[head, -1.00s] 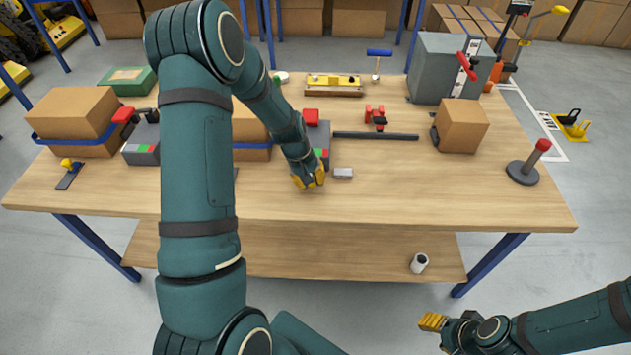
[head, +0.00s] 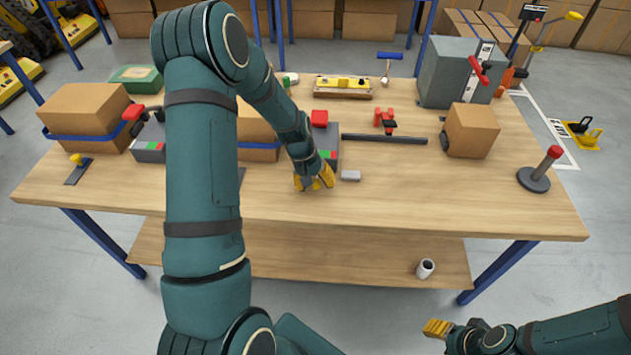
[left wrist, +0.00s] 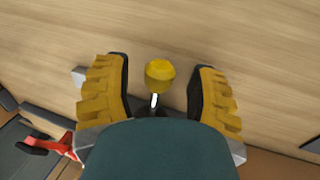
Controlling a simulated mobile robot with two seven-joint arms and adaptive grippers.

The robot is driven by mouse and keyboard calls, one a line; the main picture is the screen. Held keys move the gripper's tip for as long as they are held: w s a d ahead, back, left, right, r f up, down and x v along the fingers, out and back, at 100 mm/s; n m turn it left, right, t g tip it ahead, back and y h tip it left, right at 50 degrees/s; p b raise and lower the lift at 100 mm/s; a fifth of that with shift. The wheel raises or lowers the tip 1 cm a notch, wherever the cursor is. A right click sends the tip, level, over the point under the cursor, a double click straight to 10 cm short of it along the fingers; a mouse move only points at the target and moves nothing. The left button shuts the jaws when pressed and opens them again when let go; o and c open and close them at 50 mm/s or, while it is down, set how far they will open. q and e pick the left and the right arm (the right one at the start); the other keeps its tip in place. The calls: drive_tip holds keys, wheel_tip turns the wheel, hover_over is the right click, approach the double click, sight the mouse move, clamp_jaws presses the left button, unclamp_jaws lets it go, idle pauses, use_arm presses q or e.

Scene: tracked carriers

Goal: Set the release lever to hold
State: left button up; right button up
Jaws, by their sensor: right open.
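A lever with a yellow knob (left wrist: 159,76) on a thin metal stem stands between the fingers of my left gripper (left wrist: 160,95) in the left wrist view. The fingers are apart, with a gap on both sides of the knob. The stem's foot is hidden by my gripper. In the head view, my left gripper (head: 314,181) is low over the table, and its fingers hide this knob. A similar yellow-knobbed lever (head: 76,160) stands on a dark plate at the table's left. My right gripper (head: 437,328) is open and empty, low in front of the table.
The table's front right is clear.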

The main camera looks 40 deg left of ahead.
use_arm(q)
drive_tip(key=v, duration=1.2)
idle(0.5)
